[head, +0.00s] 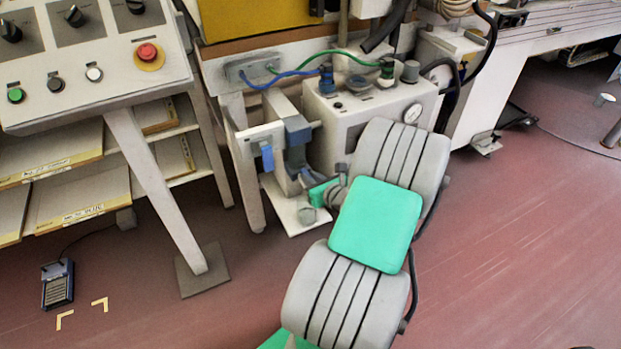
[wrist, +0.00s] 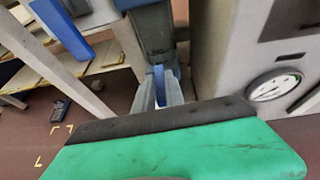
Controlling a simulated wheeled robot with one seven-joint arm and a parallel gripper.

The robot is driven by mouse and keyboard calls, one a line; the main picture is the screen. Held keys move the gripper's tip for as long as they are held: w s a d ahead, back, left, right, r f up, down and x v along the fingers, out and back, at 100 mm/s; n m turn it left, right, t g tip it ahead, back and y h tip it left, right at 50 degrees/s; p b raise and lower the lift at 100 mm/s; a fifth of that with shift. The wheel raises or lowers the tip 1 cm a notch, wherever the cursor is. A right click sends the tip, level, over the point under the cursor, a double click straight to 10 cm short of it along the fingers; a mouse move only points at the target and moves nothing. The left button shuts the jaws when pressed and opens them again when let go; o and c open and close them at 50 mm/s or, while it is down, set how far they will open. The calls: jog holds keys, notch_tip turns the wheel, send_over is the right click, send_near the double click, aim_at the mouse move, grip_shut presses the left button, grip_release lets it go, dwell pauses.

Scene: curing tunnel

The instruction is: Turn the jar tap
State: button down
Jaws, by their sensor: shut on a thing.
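In the wrist view, the two grey fingers of my gripper (wrist: 160,94) are shut on a narrow blue piece, which I take as the jar tap (wrist: 158,78). It sits right below a dark grey block (wrist: 152,28). Most of the tap is hidden between the fingers, so its angle cannot be told. In the head view, my gripper (head: 309,180) is small, beside the lower part of the dark grey fixture (head: 297,131) at the white stand's (head: 262,133) right end. No clear jar shows.
A separate blue part (head: 267,157) hangs left of the fixture. A white machine box (head: 350,118) with a gauge (head: 412,113) and hoses stands close on the right. A control panel (head: 85,60) and shelves (head: 60,180) are at left.

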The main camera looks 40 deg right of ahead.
jog(key=shift+n+y, duration=0.3)
dwell(0.4)
jog(key=n+y, duration=0.1)
jog(key=y, duration=0.1)
jog(key=n+y+p, duration=0.1)
jog(key=n+y, duration=0.1)
jog(key=shift+d, duration=0.35)
jog(key=shift+d+n+g+y+p, duration=0.2)
jog(key=shift+n+g+y+p, duration=0.35)
jog(key=shift+n+y, duration=1.5)
jog(key=c, duration=1.4)
grip_release()
